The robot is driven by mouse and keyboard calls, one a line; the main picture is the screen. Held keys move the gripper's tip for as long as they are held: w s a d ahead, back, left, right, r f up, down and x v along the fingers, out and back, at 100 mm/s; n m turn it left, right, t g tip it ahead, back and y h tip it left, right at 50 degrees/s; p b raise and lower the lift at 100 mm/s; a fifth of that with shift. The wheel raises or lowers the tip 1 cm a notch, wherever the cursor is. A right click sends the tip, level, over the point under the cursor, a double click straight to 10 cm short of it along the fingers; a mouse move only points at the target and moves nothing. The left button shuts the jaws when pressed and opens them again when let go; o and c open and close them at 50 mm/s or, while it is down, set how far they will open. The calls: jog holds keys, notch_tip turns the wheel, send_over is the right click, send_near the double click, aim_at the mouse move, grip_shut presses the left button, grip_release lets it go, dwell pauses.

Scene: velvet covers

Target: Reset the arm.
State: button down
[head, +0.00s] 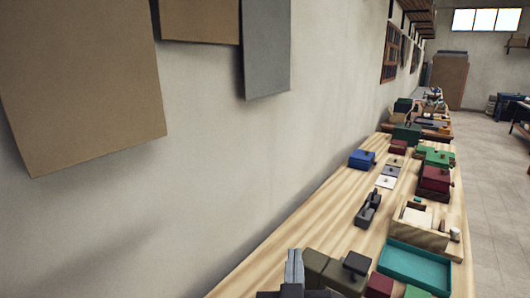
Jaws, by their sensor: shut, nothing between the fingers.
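My gripper (294,252) shows at the bottom edge of the head view, left of an olive box. Its two grey fingers are together and point up, with nothing between them. The dark body below them is cut off by the frame edge. Most of my arm is out of view.
A long wooden bench (335,222) runs along the pale wall. It carries a teal tray (415,264), a blue box (361,159), a dark red box (434,178) and the olive box (338,277). Brown and grey sheets hang on the wall. Open floor (490,190) lies to the right.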

jog(key=s+d+f+n+y, duration=0.3)
jog(key=s+f+n+y, duration=0.35)
jog(key=s, duration=0.65)
jog(key=s+d+f+m+g+h, duration=0.1)
jog(key=s+d+f+m, duration=0.1)
jog(key=s, duration=0.6)
jog(key=s+d+f+m+g+h, duration=0.1)
jog(key=s+d+f, duration=0.3)
jog(key=s, duration=0.4)
jog(key=s+d+f+m+g+h, duration=0.1)
jog(key=s+d+f+m+h, duration=0.1)
jog(key=s, duration=0.7)
jog(key=d+f+m, duration=0.1)
jog(key=d+m, duration=0.1)
jog(key=d, duration=0.1)
jog(key=shift+d+f, duration=0.15)
jog(key=shift+f, duration=0.05)
